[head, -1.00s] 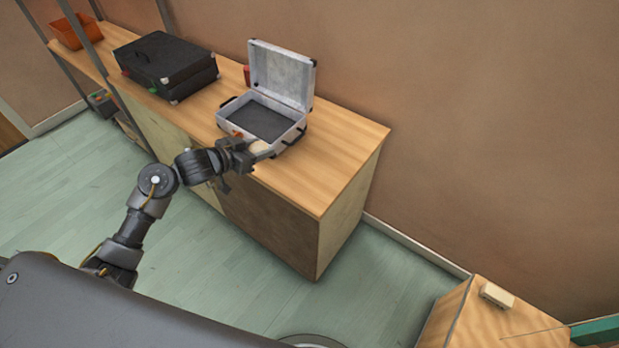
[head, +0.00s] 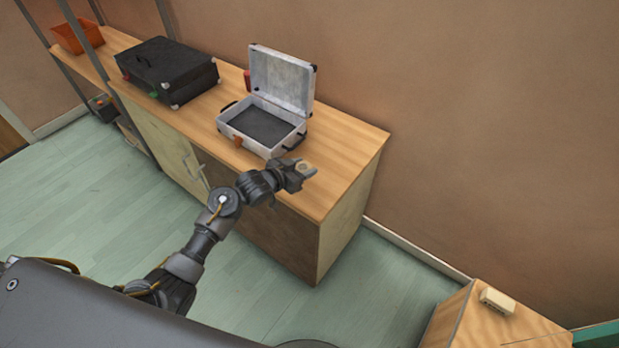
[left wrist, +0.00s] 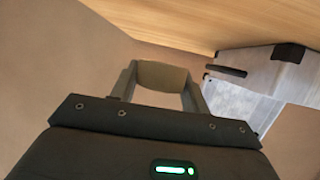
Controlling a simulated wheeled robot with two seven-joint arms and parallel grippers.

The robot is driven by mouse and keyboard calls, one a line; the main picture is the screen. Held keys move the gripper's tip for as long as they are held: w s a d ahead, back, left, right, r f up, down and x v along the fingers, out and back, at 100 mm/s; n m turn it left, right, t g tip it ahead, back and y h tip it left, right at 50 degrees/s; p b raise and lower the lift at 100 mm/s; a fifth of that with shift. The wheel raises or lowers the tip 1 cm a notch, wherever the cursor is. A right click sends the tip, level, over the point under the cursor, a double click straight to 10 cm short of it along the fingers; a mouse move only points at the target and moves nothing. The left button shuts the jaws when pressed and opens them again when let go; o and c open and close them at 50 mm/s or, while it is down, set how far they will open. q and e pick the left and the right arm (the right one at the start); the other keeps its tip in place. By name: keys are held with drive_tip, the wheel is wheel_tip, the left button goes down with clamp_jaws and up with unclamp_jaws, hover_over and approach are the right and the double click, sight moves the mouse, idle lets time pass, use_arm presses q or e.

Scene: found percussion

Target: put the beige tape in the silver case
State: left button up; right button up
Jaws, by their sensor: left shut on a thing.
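The beige tape (left wrist: 162,76) is between the fingers of my left gripper (left wrist: 161,88) in the left wrist view. In the head view my left gripper (head: 306,170) is shut on it, over the front right part of the wooden cabinet top, to the right of and in front of the silver case. Only a little of the tape shows there. The silver case (head: 248,144) stands open on the cabinet, its lid raised at the back and its dark inside bare. Part of the case also shows at the right of the left wrist view (left wrist: 246,100). My right gripper is out of view.
A closed black case (head: 168,72) lies on the cabinet (head: 345,150) left of the silver case. An orange bin (head: 78,38) stands at the far left. A red thing is partly hidden behind the silver case. The cabinet's right end is clear.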

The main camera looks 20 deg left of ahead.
sight(309, 183)
use_arm(q)
drive_tip(key=shift+w+d+f, duration=0.2)
drive_tip(key=shift+d+f, duration=0.4)
drive_tip(key=shift+f, duration=0.1)
drive_tip(key=shift+w+d+f, duration=0.1)
drive_tip(key=shift+d+f, duration=0.1)
drive_tip(key=shift+f, duration=0.45)
drive_tip(key=shift+d+f, duration=0.15)
drive_tip(key=shift+f, duration=0.45)
drive_tip(key=shift+f+p, duration=0.15)
drive_tip(key=shift+p, duration=0.35)
drive_tip(key=shift+f, duration=0.35)
drive_tip(key=shift+f, duration=0.25)
drive_tip(key=o, duration=1)
